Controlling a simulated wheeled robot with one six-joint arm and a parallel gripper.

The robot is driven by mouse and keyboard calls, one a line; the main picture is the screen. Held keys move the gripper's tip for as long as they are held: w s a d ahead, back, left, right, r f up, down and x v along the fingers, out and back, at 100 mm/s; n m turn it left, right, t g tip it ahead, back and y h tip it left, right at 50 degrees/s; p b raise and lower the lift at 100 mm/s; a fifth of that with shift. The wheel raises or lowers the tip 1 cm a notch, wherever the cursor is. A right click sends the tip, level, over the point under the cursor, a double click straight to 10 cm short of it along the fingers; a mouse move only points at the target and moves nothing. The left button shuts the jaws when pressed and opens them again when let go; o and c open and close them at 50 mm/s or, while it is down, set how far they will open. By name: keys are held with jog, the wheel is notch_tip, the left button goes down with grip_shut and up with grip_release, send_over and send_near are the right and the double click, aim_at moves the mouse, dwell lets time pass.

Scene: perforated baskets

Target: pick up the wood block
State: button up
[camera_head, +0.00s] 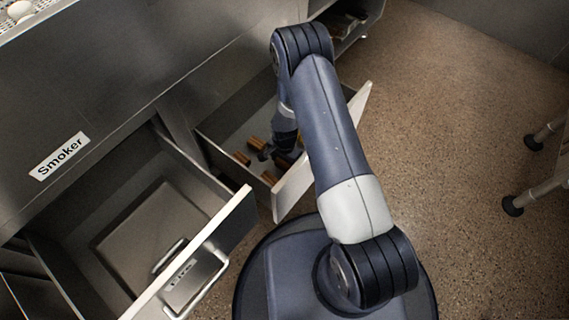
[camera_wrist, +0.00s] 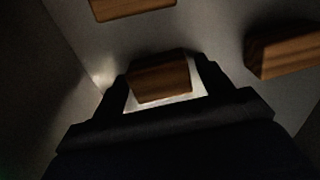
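In the wrist view a brown wood block (camera_wrist: 161,79) lies between the two fingers of my gripper (camera_wrist: 163,72). The fingers are apart, one on each side of the block. A pale strip of drawer floor shows below the block and along its right side. Firm contact with both fingers cannot be made out. One wood block (camera_head: 241,158) is left of the gripper and another (camera_head: 269,177) is nearer the drawer front.
More wood blocks show in the wrist view, at the top (camera_wrist: 132,8) and at the right (camera_wrist: 284,50). The drawer's front panel (camera_head: 292,187) stands close to my gripper. A larger open drawer (camera_head: 228,219) is at the left, below the Smoker label (camera_head: 60,155).

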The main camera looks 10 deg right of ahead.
jog(key=c, duration=0.9)
